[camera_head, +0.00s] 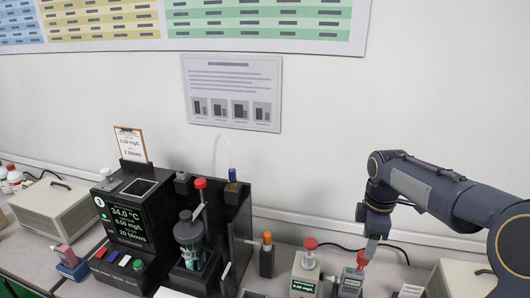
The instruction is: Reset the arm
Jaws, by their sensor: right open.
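My right arm (435,190) comes in from the right. Its gripper (370,247) points down at a small grey handheld tester (350,283) with a red top (361,259). The gripper is open, with its tip right at the red top; I cannot tell whether they touch. A second tester (304,276), pale with a red knob and a green display, stands just to the left. My left gripper is not in view.
A black instrument (128,222) with a lit screen stands left of centre, beside a black stand holding a grey bottle (189,235). An orange-capped holder (267,255) is right of it. Beige boxes (52,212) (462,280) sit at both sides. The wall behind carries posters.

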